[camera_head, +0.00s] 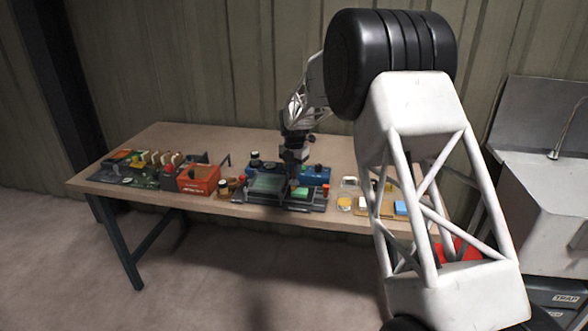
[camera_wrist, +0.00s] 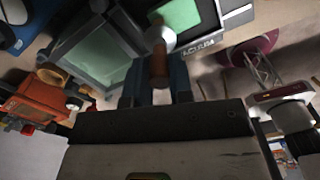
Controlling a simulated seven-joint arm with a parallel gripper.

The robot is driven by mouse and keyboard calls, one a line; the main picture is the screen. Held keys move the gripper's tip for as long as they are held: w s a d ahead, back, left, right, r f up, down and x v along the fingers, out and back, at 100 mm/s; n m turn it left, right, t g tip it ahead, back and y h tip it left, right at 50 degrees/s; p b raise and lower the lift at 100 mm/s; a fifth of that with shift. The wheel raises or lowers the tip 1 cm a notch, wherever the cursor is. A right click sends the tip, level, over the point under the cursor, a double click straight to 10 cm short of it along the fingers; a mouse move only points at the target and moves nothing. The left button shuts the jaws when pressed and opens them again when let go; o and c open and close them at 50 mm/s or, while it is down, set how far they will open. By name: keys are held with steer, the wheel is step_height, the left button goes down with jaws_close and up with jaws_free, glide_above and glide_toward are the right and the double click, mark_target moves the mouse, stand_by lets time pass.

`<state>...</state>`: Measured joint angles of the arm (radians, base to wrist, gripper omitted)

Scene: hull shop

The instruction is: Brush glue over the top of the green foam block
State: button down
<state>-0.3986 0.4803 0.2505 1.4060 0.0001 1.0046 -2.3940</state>
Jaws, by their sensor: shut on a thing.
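The green foam block (camera_head: 300,192) lies on a dark fixture (camera_head: 283,206) near the front edge of the bench. It also shows in the wrist view (camera_wrist: 183,20) at the top. My gripper (camera_head: 294,178) is over the fixture at the block. In the wrist view, its blue fingers (camera_wrist: 157,82) are shut on the brown handle of a brush (camera_wrist: 159,65). The brush's pale end points toward the green block and overlaps it in the view. I cannot tell whether the bristles touch it. No glue can be made out on the block's visible top.
A grey-framed clear panel (camera_head: 268,184) stands left of the block; a blue box (camera_head: 316,174) is behind it. An orange box (camera_head: 198,179) and a crowded rack (camera_head: 140,160) are further left. A yellow round item (camera_head: 344,203) and a blue block (camera_head: 401,208) are right. The bench's back is clear.

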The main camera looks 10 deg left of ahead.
steer(key=shift+d, duration=0.25)
steer(key=shift+d, duration=0.45)
steer(key=shift+d, duration=0.2)
steer(key=shift+d, duration=0.5)
steer(key=shift+d, duration=0.3)
stand_by(0.5)
steer(key=shift+d, duration=0.45)
steer(key=shift+a, duration=0.25)
steer(key=shift+a, duration=0.35)
